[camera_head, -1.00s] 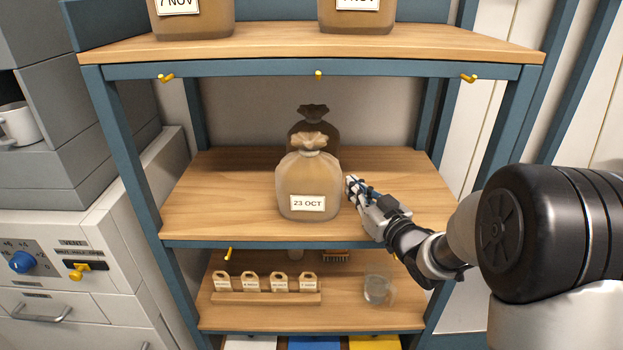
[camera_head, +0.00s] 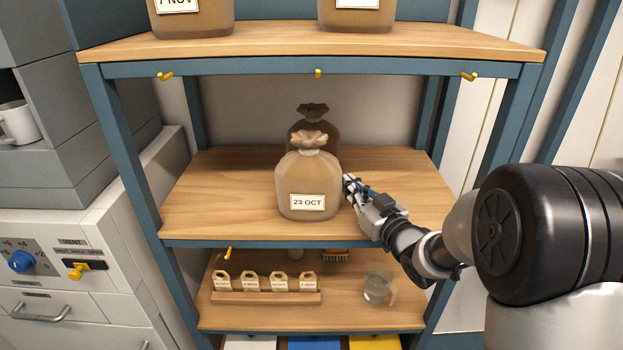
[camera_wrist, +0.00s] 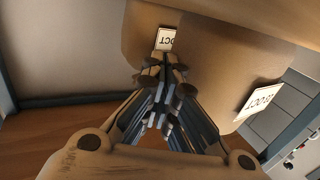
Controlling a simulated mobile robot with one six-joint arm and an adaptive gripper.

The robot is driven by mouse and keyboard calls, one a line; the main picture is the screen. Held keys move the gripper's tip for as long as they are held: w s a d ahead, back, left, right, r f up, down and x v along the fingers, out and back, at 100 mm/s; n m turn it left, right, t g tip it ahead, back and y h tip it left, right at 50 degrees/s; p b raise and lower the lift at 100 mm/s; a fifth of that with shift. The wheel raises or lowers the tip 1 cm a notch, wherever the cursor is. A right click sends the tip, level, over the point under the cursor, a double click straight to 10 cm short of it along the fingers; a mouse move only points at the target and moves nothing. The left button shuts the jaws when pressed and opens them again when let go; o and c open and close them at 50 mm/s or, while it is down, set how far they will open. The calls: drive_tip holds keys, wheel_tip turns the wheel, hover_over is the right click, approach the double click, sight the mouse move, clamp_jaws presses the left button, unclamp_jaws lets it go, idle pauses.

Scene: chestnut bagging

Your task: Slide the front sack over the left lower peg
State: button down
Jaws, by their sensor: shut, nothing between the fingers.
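The front sack (camera_head: 308,180), tan with a tied ruffled neck and a "23 OCT" label, stands upright on the middle shelf. A darker sack (camera_head: 313,113) stands right behind it, mostly hidden. The left lower peg (camera_head: 229,253) is yellow and juts out below the middle shelf's front edge, left of the front sack. My gripper (camera_head: 348,184) is shut and empty at the front sack's right side. Its tips look close against the side; contact is unclear. In the wrist view, my gripper (camera_wrist: 166,68) points between the front sack (camera_wrist: 222,68) and the rear one.
The middle shelf (camera_head: 220,205) is clear left of the sacks. Three yellow pegs line the upper shelf's front edge (camera_head: 240,71), with more sacks above. A rack of tags (camera_head: 265,297), a brush (camera_head: 335,257) and a glass mug (camera_head: 377,287) are on the lower shelf.

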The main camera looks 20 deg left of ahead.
drive_tip(key=shift+s+a+b, duration=0.8)
drive_tip(key=shift+a+b, duration=0.5)
drive_tip(key=shift+a, duration=1.7)
drive_tip(key=shift+s+a+b, duration=0.85)
drive_tip(key=shift+a+b, duration=0.45)
drive_tip(key=shift+a, duration=1.7)
drive_tip(key=shift+s+a+b, duration=0.8)
drive_tip(key=shift+a+b, duration=0.5)
drive_tip(key=shift+a, duration=1.7)
drive_tip(key=shift+w+d+b, duration=0.25)
drive_tip(key=shift+d+b, duration=0.05)
drive_tip(key=shift+d, duration=0.6)
drive_tip(key=shift+w+d+b, duration=0.2)
drive_tip(key=shift+d+b, duration=0.1)
drive_tip(key=shift+d, duration=0.55)
drive_tip(key=s+d+b, duration=0.3)
drive_tip(key=s+b, duration=0.3)
drive_tip(key=s, duration=0.7)
drive_tip(key=shift+s+d, duration=0.25)
drive_tip(key=shift+d, duration=0.05)
